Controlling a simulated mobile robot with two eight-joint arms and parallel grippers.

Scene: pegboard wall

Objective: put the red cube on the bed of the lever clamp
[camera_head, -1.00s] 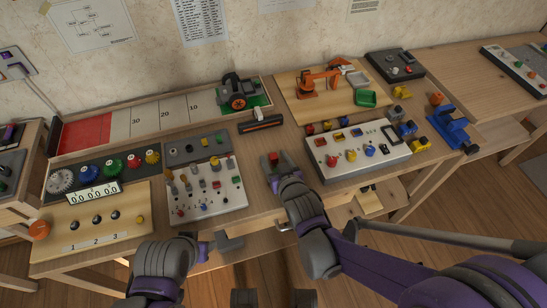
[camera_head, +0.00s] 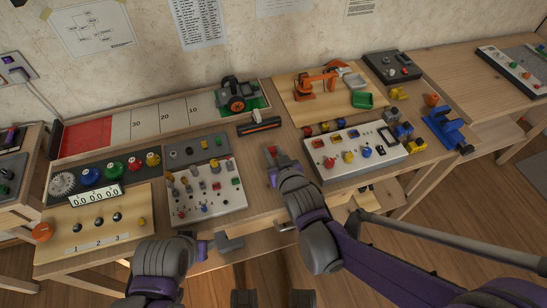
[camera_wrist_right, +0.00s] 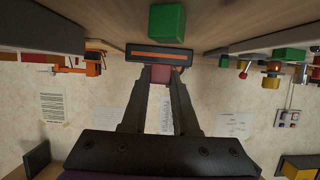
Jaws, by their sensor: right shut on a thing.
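The red cube (camera_head: 272,151) is between the fingertips of my right gripper (camera_head: 279,156), which is shut on it, over the middle of the bench. In the right wrist view the cube (camera_wrist_right: 161,75) sits between the two dark fingers, in front of a black bar. A blue clamp-like device (camera_head: 448,130) stands at the bench's right end. It looks like the lever clamp, but its lever and bed are too small to make out. My left gripper (camera_head: 229,243) is low at the front edge, and its fingers cannot be made out clearly.
A black bar with an orange stripe (camera_head: 258,126) lies just beyond the right gripper. A green cube (camera_wrist_right: 167,22) shows in the wrist view. A white control panel (camera_head: 352,152) with coloured knobs and several small blocks (camera_head: 404,131) lie between the gripper and the blue device.

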